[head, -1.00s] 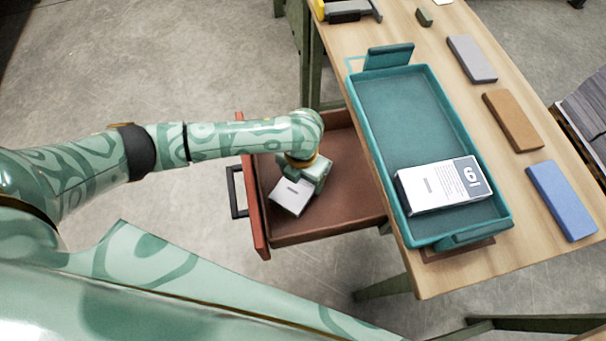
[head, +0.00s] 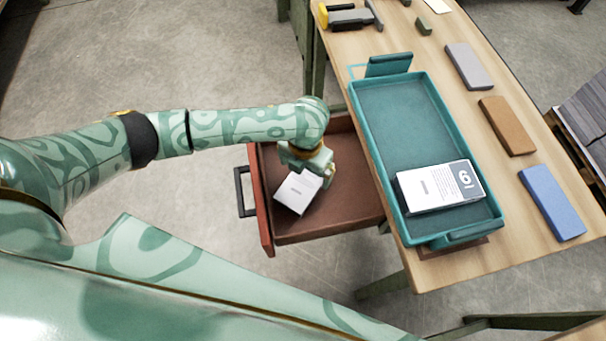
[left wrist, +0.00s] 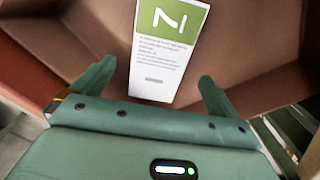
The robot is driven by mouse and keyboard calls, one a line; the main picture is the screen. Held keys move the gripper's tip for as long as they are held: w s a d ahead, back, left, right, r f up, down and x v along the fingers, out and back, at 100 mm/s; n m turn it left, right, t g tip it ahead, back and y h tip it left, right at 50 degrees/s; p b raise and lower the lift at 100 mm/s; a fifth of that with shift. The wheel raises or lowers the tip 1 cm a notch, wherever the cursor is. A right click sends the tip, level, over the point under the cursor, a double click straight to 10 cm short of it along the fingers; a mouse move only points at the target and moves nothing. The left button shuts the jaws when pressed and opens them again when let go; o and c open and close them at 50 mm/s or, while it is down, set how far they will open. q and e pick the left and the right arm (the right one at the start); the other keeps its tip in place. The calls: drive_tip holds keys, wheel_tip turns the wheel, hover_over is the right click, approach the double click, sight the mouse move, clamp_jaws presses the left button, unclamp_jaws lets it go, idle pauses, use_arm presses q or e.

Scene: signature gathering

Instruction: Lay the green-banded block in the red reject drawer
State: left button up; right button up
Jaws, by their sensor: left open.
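The green-banded block (left wrist: 160,62) is white with a green end and a white mark in the left wrist view. In the head view its white face (head: 297,192) shows inside the open red reject drawer (head: 300,232), near the drawer front; the green band is hidden there. My left gripper (head: 311,168) is over the drawer at the block's far end. In the left wrist view its two fingers (left wrist: 157,72) are spread, one on each side of the block, with gaps showing. I cannot tell whether the block lies flat on the drawer floor. My right gripper is not in view.
A teal tray (head: 378,150) on the wooden table (head: 432,275) holds another white block (head: 430,188) with a grey band. Grey (head: 468,66), brown (head: 507,126) and blue (head: 552,203) slabs lie right of the tray. The drawer's right part is bare.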

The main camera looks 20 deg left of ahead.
sight(305, 180)
use_arm(q)
wheel_tip(305, 180, up, 7)
drive_tip(key=p, duration=0.2)
drive_tip(key=shift+p, duration=0.4)
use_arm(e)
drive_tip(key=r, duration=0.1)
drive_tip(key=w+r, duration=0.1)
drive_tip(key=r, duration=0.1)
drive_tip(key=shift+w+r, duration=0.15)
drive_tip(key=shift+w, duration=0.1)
